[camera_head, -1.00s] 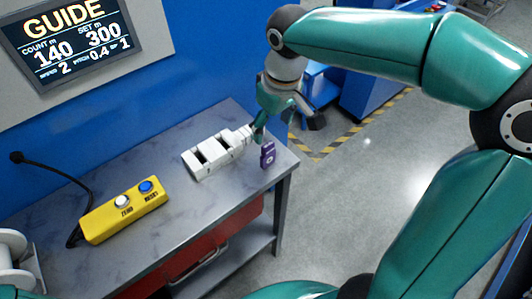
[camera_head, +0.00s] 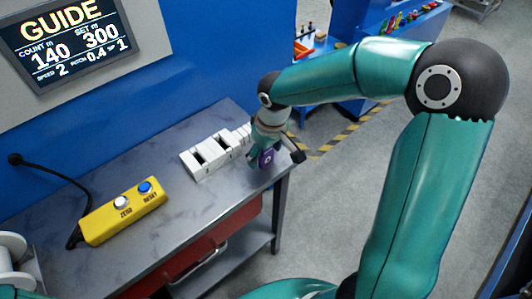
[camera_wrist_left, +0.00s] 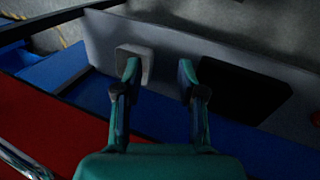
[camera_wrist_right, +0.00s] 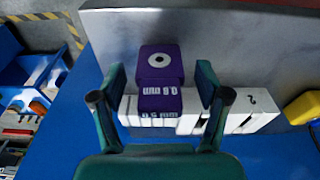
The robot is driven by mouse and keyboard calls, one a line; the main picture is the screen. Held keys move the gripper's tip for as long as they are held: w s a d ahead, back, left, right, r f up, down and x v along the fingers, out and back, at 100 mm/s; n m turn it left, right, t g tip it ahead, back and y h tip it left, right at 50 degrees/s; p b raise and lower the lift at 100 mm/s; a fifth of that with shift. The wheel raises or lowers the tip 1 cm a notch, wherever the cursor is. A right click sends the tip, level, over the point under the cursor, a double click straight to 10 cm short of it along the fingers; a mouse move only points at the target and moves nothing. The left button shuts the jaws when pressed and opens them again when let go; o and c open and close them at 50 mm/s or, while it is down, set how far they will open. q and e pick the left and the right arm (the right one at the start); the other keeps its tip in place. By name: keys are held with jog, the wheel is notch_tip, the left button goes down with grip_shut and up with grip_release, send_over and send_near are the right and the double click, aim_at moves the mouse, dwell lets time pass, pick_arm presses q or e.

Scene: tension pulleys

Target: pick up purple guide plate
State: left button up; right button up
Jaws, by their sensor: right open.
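The purple guide plate (camera_head: 266,159) stands near the right end of the grey table. In the right wrist view the plate (camera_wrist_right: 160,62) shows a round hole mark and white "0.8 mm" lettering. My right gripper (camera_head: 271,154) is down at the plate, with its fingers open. In the right wrist view the fingers of the right gripper (camera_wrist_right: 161,74) are on either side of the plate, with gaps to it. My left gripper (camera_wrist_left: 157,68) shows only in the left wrist view, open and empty.
A white slotted rack (camera_head: 207,163) stands close beside the plate. A yellow button box (camera_head: 122,212) with ZERO and RESET buttons lies further left, its cable rising behind. The table's right edge is close to the plate. The table's front middle is clear.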

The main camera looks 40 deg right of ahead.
jog(key=c, duration=1.3)
jog(key=shift+c, duration=0.3)
jog(key=shift+r, duration=0.15)
notch_tip(320, 180, up, 20)
jog(key=shift+p, duration=0.35)
